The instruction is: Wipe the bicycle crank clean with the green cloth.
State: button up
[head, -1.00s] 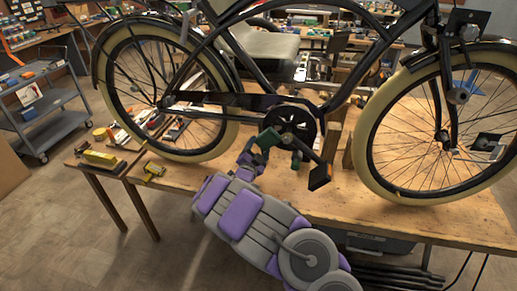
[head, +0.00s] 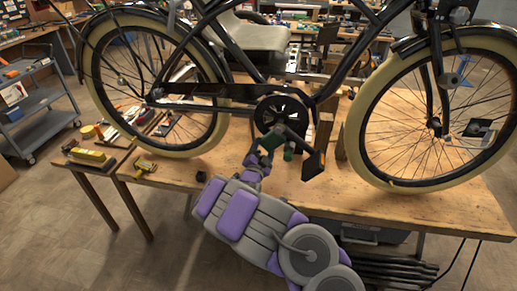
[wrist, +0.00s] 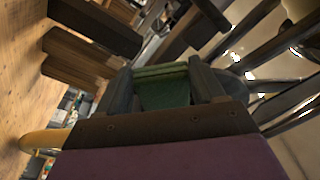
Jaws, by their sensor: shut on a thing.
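The bicycle crank (head: 298,141) runs from the black chainring (head: 283,111) down and right to a dark pedal (head: 313,165). My gripper (head: 262,154) is just below and left of the chainring. It is shut on the green cloth (head: 270,143), which also shows between the two dark fingers in the wrist view (wrist: 165,86). The cloth is close to the lower left of the chainring and the crank; I cannot tell whether it touches. A second small green patch (head: 289,151) shows beside the crank; I cannot tell if it belongs to the cloth.
The bicycle stands on a wooden workbench (head: 440,215), its rear wheel (head: 212,130) on the left and front wheel (head: 362,150) on the right. A wooden post (head: 323,135) is right of the crank. Yellow tools (head: 90,156) lie on the left. A grey cart (head: 40,100) stands further left.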

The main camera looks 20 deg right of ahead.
dwell(0.3)
jog(key=shift+r+p+v, duration=0.15)
jog(key=shift+p+v, duration=0.4)
jog(key=shift+v, duration=0.55)
jog(key=shift+r+p+v, duration=0.1)
jog(key=shift+p+v, duration=0.4)
jog(key=shift+v, duration=0.55)
jog(key=shift+s+a+p, duration=0.3)
jog(key=shift+s, duration=0.6)
jog(key=shift+p+v, duration=0.7)
jog(key=shift+v, duration=0.8)
jog(key=shift+d+r, duration=0.1)
jog(key=s+a+r+n+t+y, duration=0.1)
jog(key=s+a+r, duration=0.1)
jog(key=a, duration=0.4)
jog(key=s+a+r+n+t+y, duration=0.1)
jog(key=s+a+r+y, duration=0.1)
jog(key=a+r, duration=0.3)
jog(key=shift+a+r, duration=0.3)
jog(key=shift+a, duration=0.6)
